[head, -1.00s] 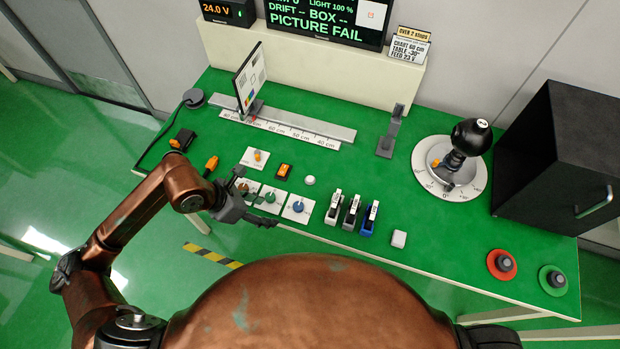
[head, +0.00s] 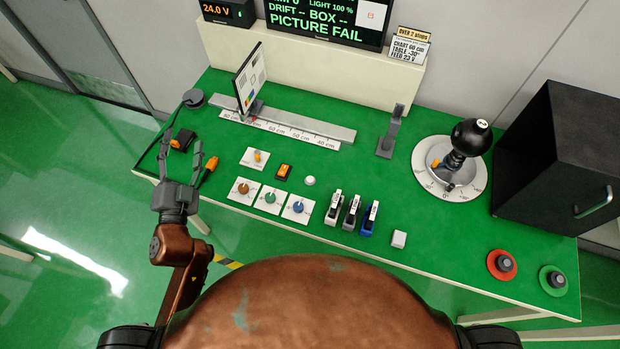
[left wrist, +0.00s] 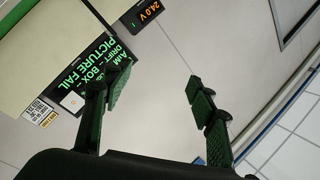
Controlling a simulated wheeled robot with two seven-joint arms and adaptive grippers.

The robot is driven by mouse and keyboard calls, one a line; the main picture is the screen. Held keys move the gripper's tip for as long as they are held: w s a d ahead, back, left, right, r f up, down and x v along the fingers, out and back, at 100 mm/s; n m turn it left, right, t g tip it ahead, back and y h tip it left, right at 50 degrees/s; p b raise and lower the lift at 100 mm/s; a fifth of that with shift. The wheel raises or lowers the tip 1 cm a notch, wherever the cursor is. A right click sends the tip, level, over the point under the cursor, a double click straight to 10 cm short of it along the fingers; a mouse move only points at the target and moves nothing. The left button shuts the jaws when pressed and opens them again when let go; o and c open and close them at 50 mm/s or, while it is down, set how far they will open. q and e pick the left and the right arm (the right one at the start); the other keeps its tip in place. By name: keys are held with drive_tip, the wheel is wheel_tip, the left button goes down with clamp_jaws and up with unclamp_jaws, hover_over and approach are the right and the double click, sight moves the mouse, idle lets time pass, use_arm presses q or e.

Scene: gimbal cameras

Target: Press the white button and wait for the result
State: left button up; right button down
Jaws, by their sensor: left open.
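A small round white button (head: 309,181) sits on the green table (head: 450,235), right of the orange rocker switch. My left gripper (head: 183,150) is open and empty over the table's left end, well left of both. The screen (head: 325,18) reads "DRIFT -- BOX --" and "PICTURE FAIL". My right gripper is not in view.
Brown, green and blue knobs (head: 270,198) line the front left. Several upright clips (head: 352,212), a camera-like device on a round dial (head: 421,186), a black box (head: 560,160) and red and green round controls (head: 491,262) stand rightward. A chart (head: 258,75) stands on the rail.

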use_arm(q)
drive_tip(key=s+a+f+n+g+y, duration=0.1)
drive_tip(key=s+a+f+n+g, duration=0.15)
drive_tip(key=f, duration=0.45)
drive_tip(key=s+a+f+n+g+y, duration=0.1)
drive_tip(key=s+a+f+n+g, duration=0.15)
drive_tip(key=f, duration=0.45)
drive_tip(key=s+a+f+n+g+y, duration=0.1)
drive_tip(key=s+a+f+n+g, duration=0.15)
drive_tip(key=f, duration=0.45)
drive_tip(key=s+d+f+n+g+h, duration=0.15)
drive_tip(key=s+f+g, duration=0.25)
drive_tip(key=s+f, duration=0.55)
drive_tip(key=s+d+f+g+h, duration=0.15)
drive_tip(key=s+f+g, duration=0.45)
drive_tip(key=f, duration=0.7)
drive_tip(key=s+d+f, duration=0.1)
drive_tip(key=s+f, duration=0.2)
drive_tip(key=f, duration=0.7)
drive_tip(key=s+d+f, duration=0.1)
drive_tip(key=s+f, duration=0.2)
drive_tip(key=f, duration=0.8)
drive_tip(key=s+f+g, duration=0.1)
drive_tip(key=s+f, duration=1.6)
drive_tip(key=s, duration=0.3)
drive_tip(key=shift+s+d+f+m, duration=0.15)
drive_tip(key=shift+d+f+m, duration=0.05)
drive_tip(key=shift+m, duration=0.1)
drive_tip(key=shift+c, duration=0.3)
